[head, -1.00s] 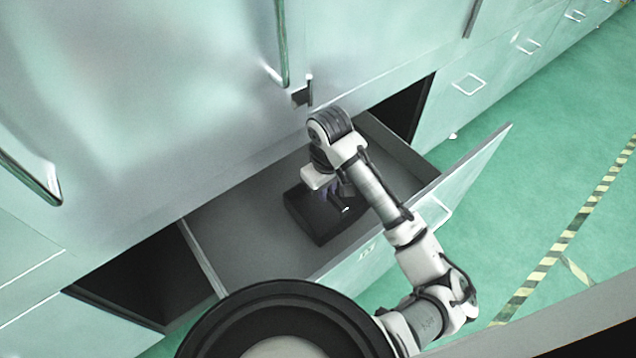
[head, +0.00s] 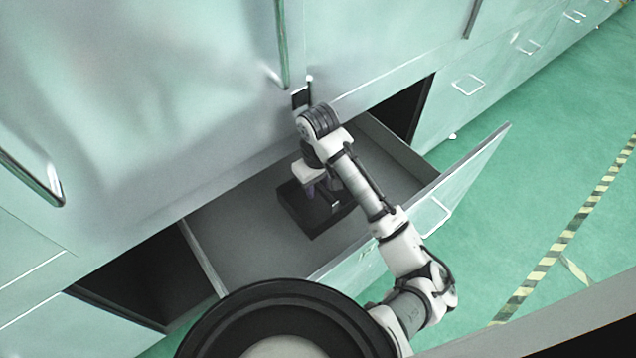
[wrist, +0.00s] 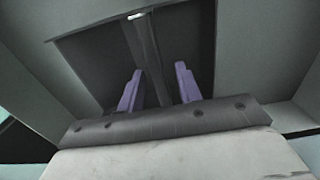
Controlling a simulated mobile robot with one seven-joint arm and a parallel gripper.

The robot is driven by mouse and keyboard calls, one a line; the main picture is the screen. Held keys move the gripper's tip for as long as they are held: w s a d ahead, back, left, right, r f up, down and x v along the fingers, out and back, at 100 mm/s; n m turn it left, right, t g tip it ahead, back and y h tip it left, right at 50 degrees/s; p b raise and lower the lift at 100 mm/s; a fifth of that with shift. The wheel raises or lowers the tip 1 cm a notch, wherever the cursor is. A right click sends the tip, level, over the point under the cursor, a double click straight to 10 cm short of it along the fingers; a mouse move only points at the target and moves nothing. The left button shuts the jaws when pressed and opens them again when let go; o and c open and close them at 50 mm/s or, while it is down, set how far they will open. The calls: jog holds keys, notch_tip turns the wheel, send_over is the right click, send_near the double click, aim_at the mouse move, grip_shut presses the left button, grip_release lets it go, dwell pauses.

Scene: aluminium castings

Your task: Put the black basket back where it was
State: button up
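The black basket (head: 300,214) is in the open drawer, near its middle. A bar across its top, like a handle, shows in the wrist view (wrist: 146,50). My gripper (head: 322,190) points down over the basket. In the wrist view its two purple fingers (wrist: 158,78) stand apart, one on each side of the bar. Dark space shows between the fingers, and I cannot tell whether they touch the bar. The arm hides part of the basket's right side. I cannot tell whether the basket rests on the drawer floor or hangs slightly above it.
The grey drawer (head: 235,250) is pulled out of the pale green cabinet (head: 180,90), with free floor around the basket. The drawer front (head: 470,180) stands to the right and near side. Dark openings show at both sides of the drawer. The green floor (head: 540,200) is clear.

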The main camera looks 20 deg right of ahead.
notch_tip(320, 180, up, 12)
jog(key=p, duration=0.1)
jog(key=shift+r+p, duration=0.15)
jog(key=shift+p, duration=0.15)
dwell(0.3)
dwell(0.5)
